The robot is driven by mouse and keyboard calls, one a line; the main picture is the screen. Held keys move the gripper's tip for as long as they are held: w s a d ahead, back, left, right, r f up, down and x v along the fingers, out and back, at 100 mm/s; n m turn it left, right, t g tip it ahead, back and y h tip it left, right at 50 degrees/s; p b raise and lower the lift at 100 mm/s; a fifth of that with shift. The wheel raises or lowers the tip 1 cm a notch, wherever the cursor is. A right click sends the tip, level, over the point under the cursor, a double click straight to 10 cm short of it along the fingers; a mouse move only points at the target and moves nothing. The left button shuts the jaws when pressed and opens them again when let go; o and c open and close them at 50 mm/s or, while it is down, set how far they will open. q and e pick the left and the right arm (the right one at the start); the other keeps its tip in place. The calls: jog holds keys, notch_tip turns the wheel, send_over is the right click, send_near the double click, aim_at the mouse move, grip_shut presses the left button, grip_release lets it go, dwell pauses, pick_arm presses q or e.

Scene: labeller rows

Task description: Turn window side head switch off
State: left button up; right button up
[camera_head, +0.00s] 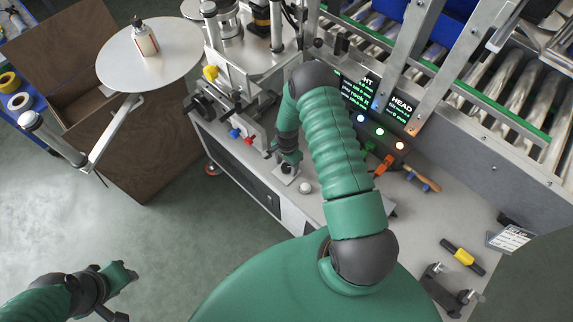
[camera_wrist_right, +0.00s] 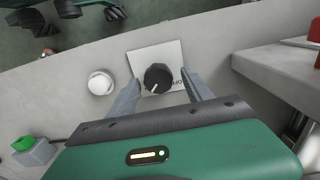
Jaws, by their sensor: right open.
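A black rotary switch knob (camera_wrist_right: 157,78) sits on a white square plate (camera_wrist_right: 172,52) on the grey machine top in the right wrist view. Its white pointer line slants to the lower left. Part of a printed label shows at its right, partly hidden. My right gripper (camera_wrist_right: 160,88) is open, with one finger on each side of the knob and a gap visible on both sides. In the head view my right gripper (camera_head: 288,165) is over the same plate (camera_head: 284,176). My left gripper (camera_head: 122,278) hangs over the floor at the lower left; its fingers are too small to read.
A white round button (camera_head: 305,187) stands beside the plate. Red and blue clamps (camera_head: 240,135) are behind it. Lit buttons and two displays (camera_head: 401,111), one reading HEAD, are at the right. A screwdriver (camera_head: 420,180) and a yellow-black tool (camera_head: 463,256) lie on the bench.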

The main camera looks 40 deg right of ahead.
jog(key=shift+d, duration=0.15)
jog(key=shift+c, duration=1.9)
jog(key=shift+a+r, duration=0.1)
jog(key=shift+a, duration=0.25)
jog(key=c, duration=0.5)
jog(key=shift+a, duration=0.15)
grip_shut()
pick_arm(q)
jog(key=shift+s+a, duration=0.1)
